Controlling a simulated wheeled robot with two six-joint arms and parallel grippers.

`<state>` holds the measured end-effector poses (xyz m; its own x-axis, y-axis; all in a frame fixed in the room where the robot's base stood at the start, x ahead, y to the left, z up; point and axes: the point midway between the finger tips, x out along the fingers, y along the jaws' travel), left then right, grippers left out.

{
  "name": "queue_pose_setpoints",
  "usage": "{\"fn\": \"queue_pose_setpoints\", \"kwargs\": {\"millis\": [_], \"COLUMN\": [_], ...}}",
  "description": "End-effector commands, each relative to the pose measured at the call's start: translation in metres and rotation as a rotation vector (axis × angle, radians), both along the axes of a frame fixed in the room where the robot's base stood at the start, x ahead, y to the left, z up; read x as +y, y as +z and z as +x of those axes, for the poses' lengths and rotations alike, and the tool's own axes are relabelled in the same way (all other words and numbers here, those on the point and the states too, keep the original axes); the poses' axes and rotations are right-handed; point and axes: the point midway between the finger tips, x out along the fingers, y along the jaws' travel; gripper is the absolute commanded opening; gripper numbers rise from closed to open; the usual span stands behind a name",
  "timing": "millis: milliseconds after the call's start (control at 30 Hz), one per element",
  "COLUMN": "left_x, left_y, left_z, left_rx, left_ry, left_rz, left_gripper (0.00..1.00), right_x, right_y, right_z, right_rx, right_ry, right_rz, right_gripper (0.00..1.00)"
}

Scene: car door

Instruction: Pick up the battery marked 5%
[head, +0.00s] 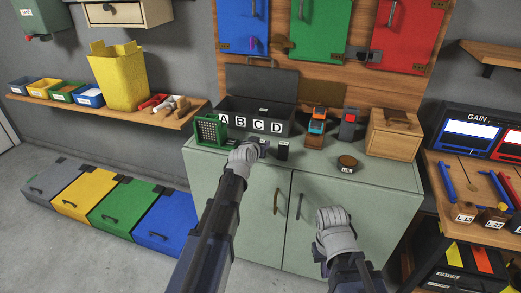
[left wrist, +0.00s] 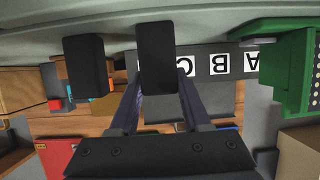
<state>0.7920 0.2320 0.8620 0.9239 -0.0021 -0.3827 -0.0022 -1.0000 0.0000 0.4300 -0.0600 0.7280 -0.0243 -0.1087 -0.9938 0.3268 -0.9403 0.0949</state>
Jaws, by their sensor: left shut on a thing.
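My left gripper (head: 256,147) is at the front of the cabinet top and is shut on a dark block (left wrist: 157,55), which looks like a battery. In the left wrist view the block stands between the two fingers. A second dark block (head: 283,149) stands just to the right of that gripper, apart from it; it also shows in the left wrist view (left wrist: 88,68). No percent mark can be read on either block. My right gripper (head: 329,218) hangs in front of the cabinet, away from both blocks; its fingers cannot be made out.
A dark bin (head: 254,123) lettered A to D stands behind the blocks. A green perforated box (head: 210,132) is at its left. A round brown item (head: 347,162) and a wooden box (head: 394,134) are to the right. The cabinet top (head: 315,169) has bare room at its front.

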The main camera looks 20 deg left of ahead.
Motion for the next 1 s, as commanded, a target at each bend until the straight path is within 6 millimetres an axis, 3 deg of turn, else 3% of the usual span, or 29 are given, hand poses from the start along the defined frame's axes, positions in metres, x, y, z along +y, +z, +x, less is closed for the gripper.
{"fn": "queue_pose_setpoints", "kwargs": {"millis": [33, 333, 767, 1000], "left_x": [0.0, 0.0, 0.0, 0.0], "left_y": [0.0, 0.0, 0.003, 0.021], "left_z": [0.0, 0.0, 0.0, 0.0], "left_rx": [0.0, 0.0, 0.0, 0.0], "left_ry": [0.0, 0.0, 0.0, 0.0], "left_rz": [0.0, 0.0, 0.0, 0.0], "left_gripper": [0.33, 0.0, 0.0, 0.0], "right_x": [0.0, 0.0, 0.0, 0.0], "right_y": [0.0, 0.0, 0.003, 0.021], "right_z": [0.0, 0.0, 0.0, 0.0], "right_rx": [0.0, 0.0, 0.0, 0.0], "right_ry": [0.0, 0.0, 0.0, 0.0], "right_rz": [0.0, 0.0, 0.0, 0.0], "right_gripper": [0.0, 0.0, 0.0, 0.0]}}
